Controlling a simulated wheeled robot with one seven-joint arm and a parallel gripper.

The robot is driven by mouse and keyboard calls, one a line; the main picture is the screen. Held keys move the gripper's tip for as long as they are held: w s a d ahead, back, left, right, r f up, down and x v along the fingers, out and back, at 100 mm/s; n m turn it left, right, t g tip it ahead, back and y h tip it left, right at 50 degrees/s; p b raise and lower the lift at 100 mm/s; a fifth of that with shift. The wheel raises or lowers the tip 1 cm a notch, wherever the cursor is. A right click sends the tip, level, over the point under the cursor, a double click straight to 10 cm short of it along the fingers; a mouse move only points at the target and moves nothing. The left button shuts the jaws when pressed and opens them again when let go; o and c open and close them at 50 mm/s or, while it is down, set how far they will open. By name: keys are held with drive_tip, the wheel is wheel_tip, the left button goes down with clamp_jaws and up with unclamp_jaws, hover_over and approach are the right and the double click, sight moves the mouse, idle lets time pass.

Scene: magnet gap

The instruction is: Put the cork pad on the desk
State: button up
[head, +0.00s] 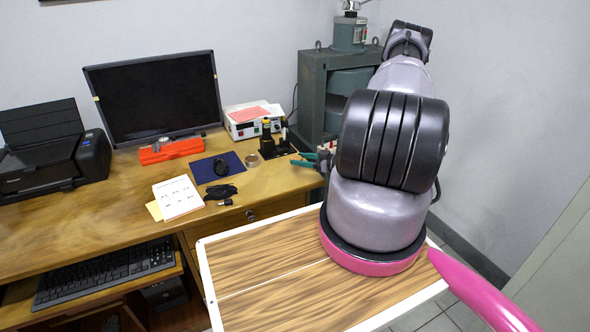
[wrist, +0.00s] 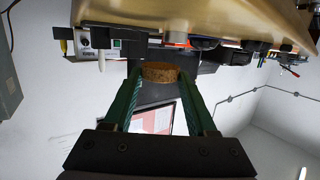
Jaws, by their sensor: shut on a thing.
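The cork pad (wrist: 160,73) is a short, round brown disc, seen in the wrist view between the tips of my gripper's two green fingers. My gripper (wrist: 160,82) is shut on it. In the head view my gripper (head: 300,160) shows as teal fingers at the right end of the desk, in front of the green press; I cannot make out the pad there. The wooden desk (head: 120,215) fills the left of the head view. In the wrist view its tan surface (wrist: 190,18) lies across the top. I cannot tell whether the pad touches the desk.
Near my gripper on the desk stand a black microscope-like instrument (head: 271,142), a tan ring (head: 252,160) and a blue mat (head: 205,168) with a mouse. A monitor (head: 155,97) and printer (head: 60,160) stand behind. The front desk area left of the papers (head: 178,197) is clear.

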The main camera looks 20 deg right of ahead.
sight(303, 174)
drive_tip(key=shift+d+f, duration=0.1)
drive_tip(key=shift+f, duration=2.35)
drive_tip(key=shift+f, duration=0.1)
drive_tip(key=o, duration=1.3)
drive_tip(key=shift+s+d, duration=0.2)
drive_tip(key=v, duration=1.1)
drive_tip(key=shift+s+r, duration=0.2)
drive_tip(key=shift+r, duration=0.05)
